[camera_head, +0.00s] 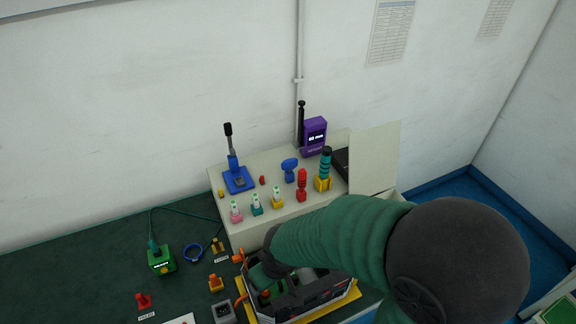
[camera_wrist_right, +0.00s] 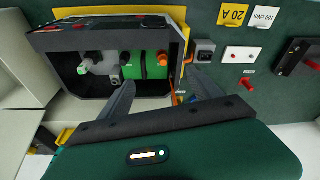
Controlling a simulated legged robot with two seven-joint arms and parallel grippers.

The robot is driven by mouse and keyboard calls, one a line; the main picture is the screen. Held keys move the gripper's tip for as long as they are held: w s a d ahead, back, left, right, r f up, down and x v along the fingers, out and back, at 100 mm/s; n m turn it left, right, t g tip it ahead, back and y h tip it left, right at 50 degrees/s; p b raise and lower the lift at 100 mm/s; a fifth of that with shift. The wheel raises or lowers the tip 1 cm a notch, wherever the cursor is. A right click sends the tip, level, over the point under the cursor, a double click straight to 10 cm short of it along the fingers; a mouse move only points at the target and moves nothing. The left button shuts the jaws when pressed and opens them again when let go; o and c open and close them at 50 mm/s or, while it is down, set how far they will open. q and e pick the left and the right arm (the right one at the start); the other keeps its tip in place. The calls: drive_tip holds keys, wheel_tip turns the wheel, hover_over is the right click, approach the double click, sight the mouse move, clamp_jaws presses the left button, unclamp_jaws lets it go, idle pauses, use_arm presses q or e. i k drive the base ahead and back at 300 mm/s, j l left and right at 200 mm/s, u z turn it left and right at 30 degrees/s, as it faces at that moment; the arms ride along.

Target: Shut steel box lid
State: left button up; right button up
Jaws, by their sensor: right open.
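A pale, flat panel (camera_head: 374,158) stands upright at the right end of the pale cabinet in the head view, looking like a raised lid. Pale walls (camera_wrist_right: 22,70) at the left of the wrist view look like part of the same box, but I cannot tell for sure. My right arm covers the area below the panel in the head view. My right gripper (camera_wrist_right: 163,82) is open and empty in the wrist view, its fingers over the near edge of a dark open case. It is apart from the upright panel. My left gripper is out of view.
The dark case (camera_wrist_right: 60,85) holds green and grey parts and sits on a yellow base (camera_wrist_right: 190,20). The cabinet top (camera_head: 290,212) carries several coloured tools and a purple meter (camera_head: 315,137). A green block (camera_head: 161,260) and small connectors lie on the dark bench at left.

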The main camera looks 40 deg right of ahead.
sight(373, 152)
drive_tip(key=z, duration=2.15)
